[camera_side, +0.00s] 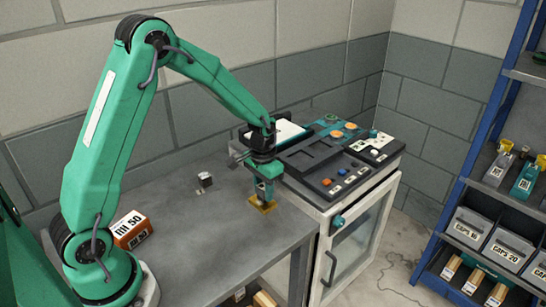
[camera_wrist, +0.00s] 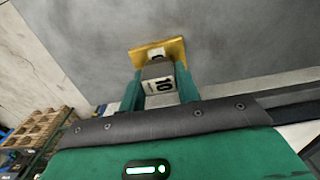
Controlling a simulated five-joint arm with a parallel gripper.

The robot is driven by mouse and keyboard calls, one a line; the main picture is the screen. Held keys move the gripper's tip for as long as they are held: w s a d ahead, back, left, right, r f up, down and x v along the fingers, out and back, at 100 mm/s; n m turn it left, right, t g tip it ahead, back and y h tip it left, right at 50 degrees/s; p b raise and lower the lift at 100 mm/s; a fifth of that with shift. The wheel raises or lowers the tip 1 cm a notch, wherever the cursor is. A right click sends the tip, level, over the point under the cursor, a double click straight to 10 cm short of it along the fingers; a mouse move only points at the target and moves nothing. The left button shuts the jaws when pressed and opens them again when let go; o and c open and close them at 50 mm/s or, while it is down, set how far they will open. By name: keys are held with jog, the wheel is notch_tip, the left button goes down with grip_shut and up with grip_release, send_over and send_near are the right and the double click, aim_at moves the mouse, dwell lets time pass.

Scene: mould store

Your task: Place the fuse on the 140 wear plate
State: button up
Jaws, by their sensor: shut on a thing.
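My gripper (camera_side: 265,188) points down near the right end of the grey table. In the wrist view my gripper (camera_wrist: 158,76) has its two green fingers shut on a fuse (camera_wrist: 159,86), a small grey and white block marked 10. A yellow plate (camera_side: 262,204) lies flat on the table right under the gripper. In the wrist view the plate (camera_wrist: 176,48) shows just past the end of the fuse. I cannot read 140 on it. The fuse is mostly hidden by the fingers in the side view. I cannot tell whether it touches the plate.
A small grey and white item (camera_side: 205,181) stands on the table to the left. A control cabinet (camera_side: 340,160) stands close to the right. A blue rack (camera_side: 480,150) holds bins. The table's middle is clear.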

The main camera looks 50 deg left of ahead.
aim_at(263, 186)
jog(key=shift+f, duration=0.1)
jog(key=o, duration=1)
jog(key=shift+c, duration=0.2)
notch_tip(263, 186, up, 12)
dwell(0.5)
